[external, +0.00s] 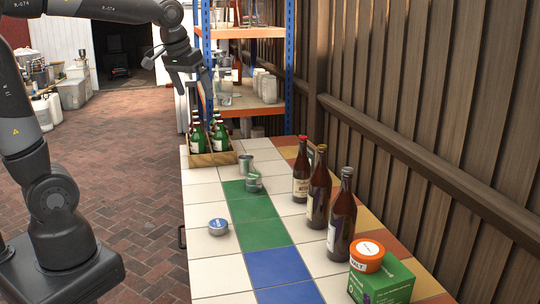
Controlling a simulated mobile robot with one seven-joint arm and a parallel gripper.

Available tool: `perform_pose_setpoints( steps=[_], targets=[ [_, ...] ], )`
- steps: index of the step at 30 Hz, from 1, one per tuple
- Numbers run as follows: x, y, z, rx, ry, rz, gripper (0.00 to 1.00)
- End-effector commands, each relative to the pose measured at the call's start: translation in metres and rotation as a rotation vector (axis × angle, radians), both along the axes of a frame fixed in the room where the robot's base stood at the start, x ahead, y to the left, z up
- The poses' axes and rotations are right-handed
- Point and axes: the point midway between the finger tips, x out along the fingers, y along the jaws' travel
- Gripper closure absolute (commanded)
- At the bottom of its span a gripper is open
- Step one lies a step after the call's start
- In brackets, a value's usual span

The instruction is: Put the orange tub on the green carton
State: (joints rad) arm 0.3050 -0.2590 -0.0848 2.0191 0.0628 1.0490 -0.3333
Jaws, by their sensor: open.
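An orange tub (367,262) with a white label and a pale round patch on its lid sits upright on top of the green carton (390,284). The carton stands at the near right end of the tiled table. My gripper (192,92) is open and raised at the far end of the table, above the crate of bottles and well away from the tub and carton. Nothing shows between its fingers.
Three brown bottles (318,192) stand along the right side. A wooden crate (212,159) holds several green bottles at the far left. A wooden fence (430,120) borders the right.

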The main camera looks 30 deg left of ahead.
Motion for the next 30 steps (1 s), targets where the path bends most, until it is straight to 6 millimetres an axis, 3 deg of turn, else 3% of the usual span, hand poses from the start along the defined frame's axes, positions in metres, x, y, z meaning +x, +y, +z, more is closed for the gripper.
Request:
perform_pose_setpoints(
  steps=[1,6,12,18,30],
  targets=[
    [-0.014,0.023,-0.001,0.0,-0.02,0.017,0.09],
    [-0.06,0.083,-0.019,0.005,-0.072,0.048,0.09],
    [-0.107,0.127,-0.046,0.014,-0.127,0.076,0.09],
    [-0.129,0.143,-0.063,0.02,-0.152,0.087,0.09],
    [-0.132,0.144,-0.065,0.021,-0.153,0.086,0.09]
  ],
)
